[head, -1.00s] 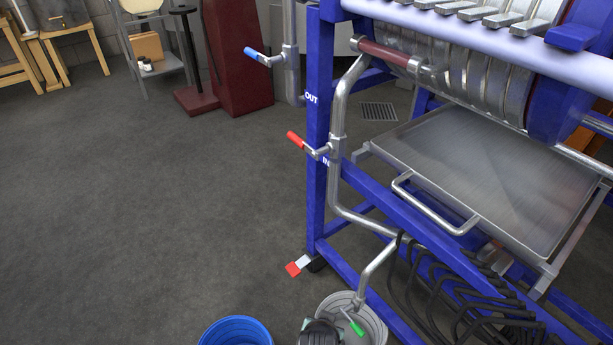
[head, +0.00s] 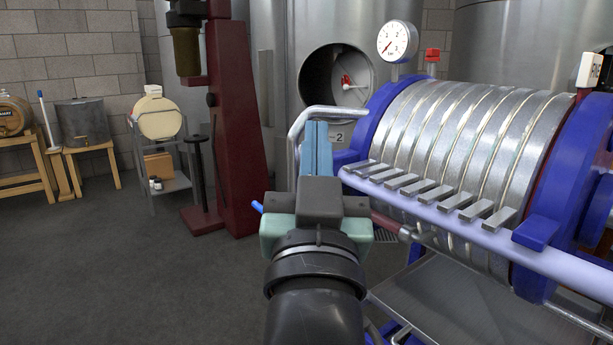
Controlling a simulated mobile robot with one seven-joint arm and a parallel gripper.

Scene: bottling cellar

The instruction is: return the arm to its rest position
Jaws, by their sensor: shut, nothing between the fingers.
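My gripper (head: 316,128) is raised in the middle of the head view and points away from me. Its light blue fingers are together with nothing between them. My dark forearm comes up from the bottom edge behind it. The gripper shows in front of a bent metal pipe and the left end of the plate filter (head: 455,135). I cannot tell how far it is from them.
The blue-framed filter fills the right side, with a pressure gauge (head: 397,41) on top and a metal tray (head: 450,300) below. A dark red stand (head: 237,120) and a grey cart (head: 165,150) stand at the back left. The floor (head: 130,280) at left is clear.

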